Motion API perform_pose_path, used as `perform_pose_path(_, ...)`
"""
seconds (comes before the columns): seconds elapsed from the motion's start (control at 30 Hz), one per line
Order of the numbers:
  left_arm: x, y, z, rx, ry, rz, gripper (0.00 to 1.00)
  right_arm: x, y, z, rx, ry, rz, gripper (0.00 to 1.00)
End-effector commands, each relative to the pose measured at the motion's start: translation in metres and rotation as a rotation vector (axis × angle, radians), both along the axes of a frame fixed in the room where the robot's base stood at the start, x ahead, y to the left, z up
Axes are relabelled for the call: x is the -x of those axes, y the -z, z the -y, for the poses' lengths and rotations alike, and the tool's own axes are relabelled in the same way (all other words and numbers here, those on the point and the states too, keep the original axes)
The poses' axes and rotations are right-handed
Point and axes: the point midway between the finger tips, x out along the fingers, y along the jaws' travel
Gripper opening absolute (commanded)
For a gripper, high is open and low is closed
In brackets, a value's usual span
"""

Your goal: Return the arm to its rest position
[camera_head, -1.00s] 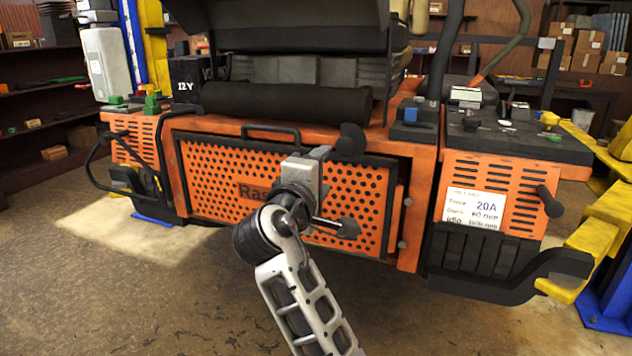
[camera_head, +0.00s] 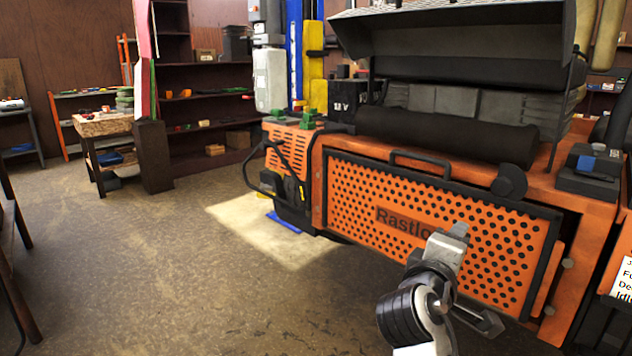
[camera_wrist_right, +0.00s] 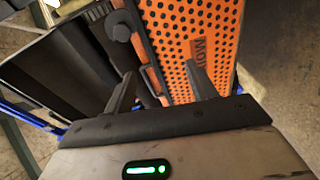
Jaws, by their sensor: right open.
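My right gripper (camera_head: 486,318) is at the end of my raised arm, low on the right in the head view, in front of the machine's orange perforated panel (camera_head: 360,195). In the right wrist view, my right gripper (camera_wrist_right: 160,85) has its two dark fingers spread apart with nothing between them. The orange panel (camera_wrist_right: 178,30) is beyond the fingers there, with a dark round knob (camera_wrist_right: 122,33) beside it. The gap between gripper and panel is hard to judge. My left gripper is not in view.
The orange machine (camera_head: 295,145) fills the right side, with a black handle (camera_head: 420,158) on its front. A blue and yellow lift post (camera_head: 312,60) stands behind it. Shelves (camera_head: 205,85) and a small workbench (camera_head: 100,125) stand at the back left. Open floor (camera_head: 150,270) lies left of the machine.

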Motion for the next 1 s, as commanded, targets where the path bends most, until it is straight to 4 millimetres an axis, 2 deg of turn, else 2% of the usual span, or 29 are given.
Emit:
perform_pose_path(0.03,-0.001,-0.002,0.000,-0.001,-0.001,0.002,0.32,0.004,0.036,-0.006,-0.065,-0.067,-0.027,0.57)
perform_pose_path(0.13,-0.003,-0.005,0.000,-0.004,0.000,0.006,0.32,0.022,0.106,-0.026,-0.272,-0.217,-0.053,0.57)
perform_pose_path(0.2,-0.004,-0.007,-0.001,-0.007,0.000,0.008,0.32,0.045,0.152,-0.043,-0.454,-0.300,-0.070,0.57)
perform_pose_path(0.27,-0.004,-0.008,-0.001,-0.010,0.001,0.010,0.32,0.071,0.186,-0.058,-0.627,-0.352,-0.083,0.57)
perform_pose_path(0.3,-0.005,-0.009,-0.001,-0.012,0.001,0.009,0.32,0.092,0.206,-0.068,-0.749,-0.371,-0.092,0.57)
perform_pose_path(0.4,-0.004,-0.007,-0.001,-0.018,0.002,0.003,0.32,0.143,0.241,-0.088,-1.051,-0.379,-0.101,0.57)
perform_pose_path(0.5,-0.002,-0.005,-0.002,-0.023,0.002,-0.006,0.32,0.186,0.258,-0.102,-1.299,-0.341,-0.096,0.57)
perform_pose_path(0.63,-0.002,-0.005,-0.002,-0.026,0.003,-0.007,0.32,0.218,0.266,-0.110,-1.495,-0.286,-0.081,0.57)
perform_pose_path(0.73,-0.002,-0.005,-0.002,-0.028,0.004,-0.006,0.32,0.227,0.267,-0.112,-1.555,-0.264,-0.072,0.57)
perform_pose_path(1.0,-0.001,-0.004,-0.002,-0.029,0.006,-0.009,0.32,0.228,0.267,-0.113,-1.564,-0.262,-0.070,0.57)
